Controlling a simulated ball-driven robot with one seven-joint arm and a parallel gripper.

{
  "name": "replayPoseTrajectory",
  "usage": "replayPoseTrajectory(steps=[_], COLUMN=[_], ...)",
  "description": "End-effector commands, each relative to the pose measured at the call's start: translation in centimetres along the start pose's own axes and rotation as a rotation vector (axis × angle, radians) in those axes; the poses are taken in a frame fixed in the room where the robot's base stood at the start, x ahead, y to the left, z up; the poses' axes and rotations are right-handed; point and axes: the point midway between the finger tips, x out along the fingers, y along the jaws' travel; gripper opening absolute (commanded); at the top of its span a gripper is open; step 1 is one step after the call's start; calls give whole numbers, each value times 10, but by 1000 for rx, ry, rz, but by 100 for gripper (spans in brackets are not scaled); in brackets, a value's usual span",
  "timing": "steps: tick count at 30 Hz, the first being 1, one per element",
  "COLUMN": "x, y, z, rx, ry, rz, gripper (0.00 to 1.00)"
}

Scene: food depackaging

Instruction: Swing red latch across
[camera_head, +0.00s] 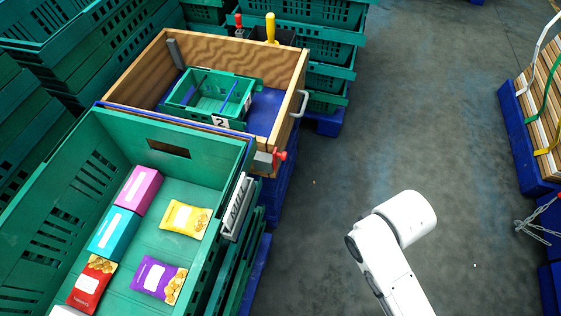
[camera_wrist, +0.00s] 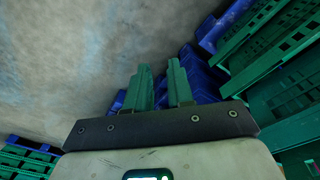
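The red latch (camera_head: 280,157) is a small red handle on a grey metal fitting (camera_head: 263,160). It sits at the near right corner of the wooden-sided crate (camera_head: 300,75) in the head view. My gripper (camera_wrist: 160,68) shows only in the wrist view, as two green fingers with a gap between them. It is open and nothing is between the fingers. In the head view my white arm is at the lower right, over bare floor, well apart from the latch. The latch is not seen in the wrist view.
A large green crate (camera_head: 215,140) with several food packets stands at the lower left. A small green crate (camera_head: 178,98) is inside the wooden-sided one. A metal handle (camera_head: 300,104) sticks out at its right. Stacked green crates stand behind. The grey floor (camera_head: 390,120) is clear.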

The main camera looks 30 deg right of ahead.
Motion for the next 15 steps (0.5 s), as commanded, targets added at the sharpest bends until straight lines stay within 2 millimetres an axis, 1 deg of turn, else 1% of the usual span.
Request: replayPoseTrajectory(steps=[1, 4, 6, 11, 15], x=[6, 18, 25, 34, 32], y=[1, 7, 13, 20, 14], z=[-1, -7, -12, -33, -55], rx=[-12, -43, -76, -172, -274], ry=[-4, -6, -5, 34, 103], rz=[28, 125, 220, 463, 672], gripper=[17, 7, 1, 0, 0])
